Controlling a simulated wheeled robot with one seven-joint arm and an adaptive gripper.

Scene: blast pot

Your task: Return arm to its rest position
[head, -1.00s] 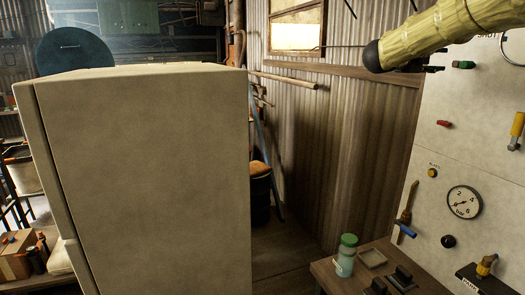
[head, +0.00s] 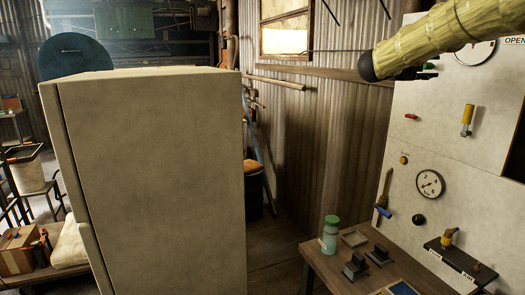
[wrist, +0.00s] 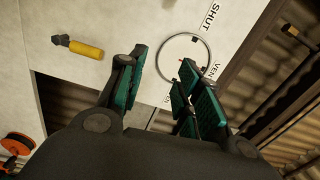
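My arm (head: 435,40), in a pale yellow sleeve with a dark rounded end, reaches in from the upper right of the head view, in front of the top of the white panel. It hides most of my gripper there. In the wrist view my gripper (wrist: 163,72) has its two green-padded fingers apart, with nothing between them. Behind the fingers is the white panel (wrist: 120,25), with a thin ring (wrist: 160,62) and the word SHUT. The ring looks farther off than the fingers; I cannot tell the gap.
A large pale cabinet (head: 155,175) blocks the left middle. The white panel (head: 400,130) on the right carries a gauge (head: 430,184) and a yellow handle (head: 467,120). A table (head: 335,270) below holds a green-capped jar (head: 330,233). A narrow floor gap lies between cabinet and table.

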